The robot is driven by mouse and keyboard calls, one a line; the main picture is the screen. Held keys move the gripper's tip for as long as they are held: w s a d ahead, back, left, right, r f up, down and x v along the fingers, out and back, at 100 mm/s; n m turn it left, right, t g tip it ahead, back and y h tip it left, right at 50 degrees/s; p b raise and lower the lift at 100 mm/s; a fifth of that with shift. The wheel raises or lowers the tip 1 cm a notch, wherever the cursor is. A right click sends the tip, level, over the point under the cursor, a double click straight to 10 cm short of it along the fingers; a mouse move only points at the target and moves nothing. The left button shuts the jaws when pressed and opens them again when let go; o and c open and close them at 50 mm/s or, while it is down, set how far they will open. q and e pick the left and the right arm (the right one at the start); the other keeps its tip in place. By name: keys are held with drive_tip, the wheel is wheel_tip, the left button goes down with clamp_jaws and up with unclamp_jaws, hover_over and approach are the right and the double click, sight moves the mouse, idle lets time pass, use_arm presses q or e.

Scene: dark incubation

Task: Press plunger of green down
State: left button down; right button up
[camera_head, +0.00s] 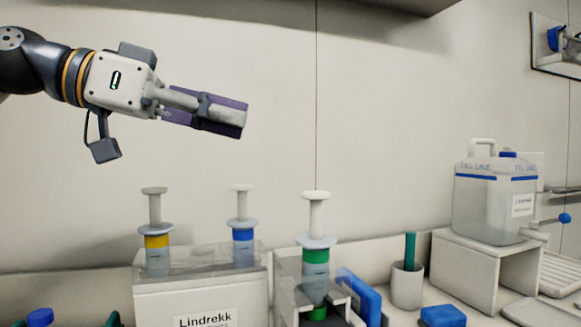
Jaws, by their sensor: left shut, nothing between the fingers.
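The green-banded syringe (316,256) stands upright in a holder right of centre. Its white plunger (316,209) sticks up well above the collar. My left gripper (243,120) is shut and empty, up and to the left of the green syringe, clearly apart from it and pointing right and slightly down. A yellow-banded syringe (156,241) and a blue-banded syringe (242,234) stand upright in a clear-topped rack to the left, plungers raised. My right gripper is not in view.
The white rack labelled Lindrekk (155,305) fills the lower left. A clear jug (487,205) stands on a white stand (466,265) at right. A cup (407,287) holds a green stick. Blue blocks lie nearby. A shelf edge overhangs the top. Air above the syringes is free.

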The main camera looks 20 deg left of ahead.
use_arm(q)
hover_over(316, 219)
drive_tip(key=a, duration=0.2)
wheel_tip(316, 219, down, 2)
drive_tip(key=f, duration=0.4)
drive_tip(key=shift+s+d+f, duration=0.2)
drive_tip(key=shift+s+d, duration=0.05)
drive_tip(key=shift+s, duration=0.1)
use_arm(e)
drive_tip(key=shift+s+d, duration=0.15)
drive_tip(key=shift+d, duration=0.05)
